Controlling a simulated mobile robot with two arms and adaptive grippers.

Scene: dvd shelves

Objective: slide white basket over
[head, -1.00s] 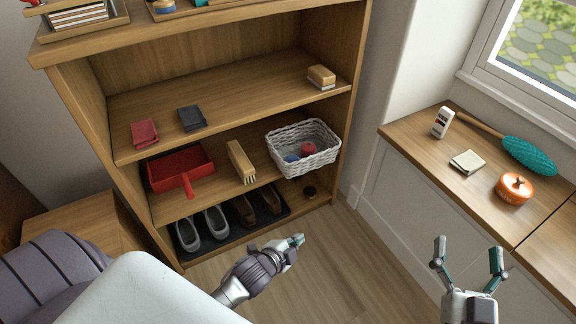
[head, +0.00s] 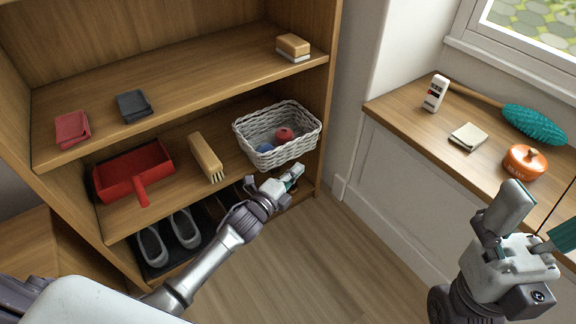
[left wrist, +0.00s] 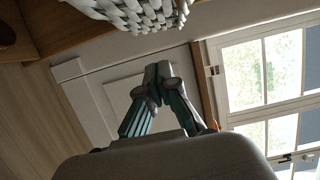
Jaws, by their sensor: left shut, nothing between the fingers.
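The white wicker basket (head: 278,158) sits at the right end of the shelf unit's middle shelf and holds a red ball (head: 285,134) and a blue ball (head: 265,147). Its woven side shows at the top of the left wrist view (left wrist: 135,14). My left gripper (head: 293,175) is shut and empty, just in front of and below the basket's front right side. I cannot tell whether it touches the basket. Its closed fingers show in the left wrist view (left wrist: 158,85). My right gripper (head: 535,222) is open and empty, at the right near the counter.
A wooden brush (head: 205,157) and a red dustpan (head: 134,172) lie left of the basket. Shoes (head: 168,237) stand on the bottom shelf. The shelf unit's right side panel (head: 331,110) is close to the basket. The counter (head: 405,108) at right holds several items. The floor between is clear.

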